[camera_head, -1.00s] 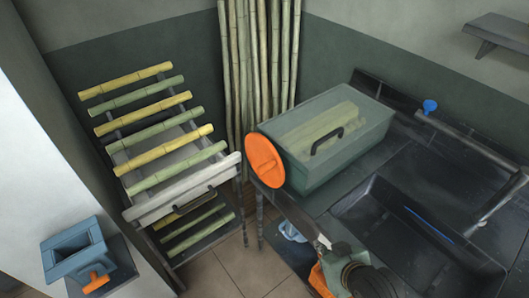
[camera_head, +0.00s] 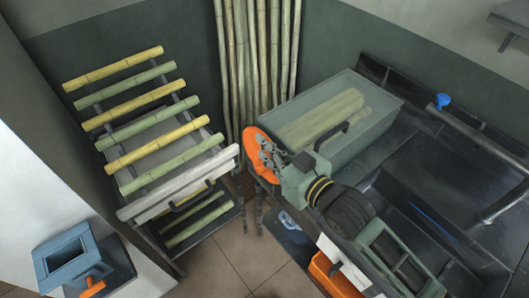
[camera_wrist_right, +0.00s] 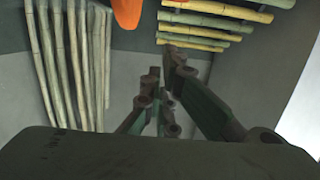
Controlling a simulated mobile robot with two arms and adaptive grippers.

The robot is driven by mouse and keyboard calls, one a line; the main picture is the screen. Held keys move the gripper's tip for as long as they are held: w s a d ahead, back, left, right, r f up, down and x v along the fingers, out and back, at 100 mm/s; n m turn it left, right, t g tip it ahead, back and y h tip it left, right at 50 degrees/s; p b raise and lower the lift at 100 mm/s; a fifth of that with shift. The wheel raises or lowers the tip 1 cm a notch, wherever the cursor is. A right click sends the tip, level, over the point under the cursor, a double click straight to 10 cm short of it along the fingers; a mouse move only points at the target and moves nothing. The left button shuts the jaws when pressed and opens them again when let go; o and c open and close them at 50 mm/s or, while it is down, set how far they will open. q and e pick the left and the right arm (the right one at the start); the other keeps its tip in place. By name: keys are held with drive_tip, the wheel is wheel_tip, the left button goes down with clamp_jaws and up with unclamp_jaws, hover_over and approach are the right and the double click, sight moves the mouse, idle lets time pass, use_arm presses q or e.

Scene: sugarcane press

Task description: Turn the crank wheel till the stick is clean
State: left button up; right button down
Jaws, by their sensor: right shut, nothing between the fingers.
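An orange crank wheel (camera_head: 258,138) is on the left end of a green see-through box (camera_head: 362,106). Pale green and yellow sticks (camera_head: 322,118) lie inside the box. My right gripper (camera_head: 268,154) is in front of the wheel, its fingers covering the wheel's middle and right part. Its fingers are shut and empty; I cannot tell whether they touch the wheel. In the right wrist view, the fingers (camera_wrist_right: 163,103) point away from the camera, and a piece of the orange wheel (camera_wrist_right: 127,12) shows at the top edge. My left gripper is not in view.
A rack of yellow and green cane sticks (camera_head: 140,105) stands at the left. Tall canes (camera_head: 262,60) lean in the corner. A blue-grey device (camera_head: 68,262) with an orange knob is at the lower left. A dark sink (camera_head: 420,220) is at the right. An orange bin (camera_head: 330,275) is below.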

sight(265, 168)
drive_tip(key=f, duration=0.1)
drive_tip(key=w+a+f+p, duration=0.1)
drive_tip(key=f, duration=0.1)
drive_tip(key=shift+w, duration=0.2)
drive_tip(key=shift+s+d+f, duration=0.2)
drive_tip(key=shift+s+f, duration=0.1)
drive_tip(key=shift+f, duration=0.15)
drive_tip(key=shift+w+f, duration=0.1)
drive_tip(key=shift+f, duration=0.05)
